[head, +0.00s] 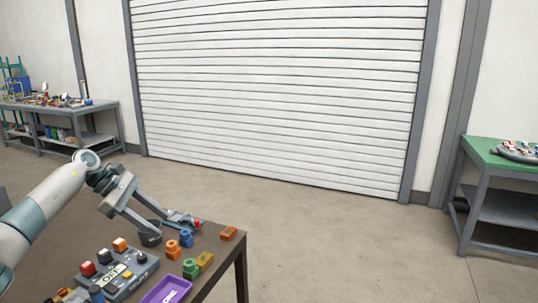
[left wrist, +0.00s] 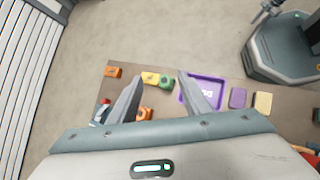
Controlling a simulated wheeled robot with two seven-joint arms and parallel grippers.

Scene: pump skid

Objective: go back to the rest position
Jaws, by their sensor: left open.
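My left gripper (head: 168,222) hangs over the far part of the dark table (head: 228,262), its fingers apart and nothing held between them. In the left wrist view the two fingers (left wrist: 160,78) are spread, with a yellow block (left wrist: 150,78) and a green piece (left wrist: 167,81) seen on the table below the gap. An orange piece (left wrist: 145,113) shows near the left finger. My right gripper is in neither view.
The table holds a grey button box (head: 118,272), a purple tray (head: 166,291), and several small coloured pieces, including an orange block (head: 228,233) by the edge. A green-topped bench (head: 485,150) stands right, and a cluttered bench (head: 60,108) far left. The floor before the shutter (head: 280,90) is clear.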

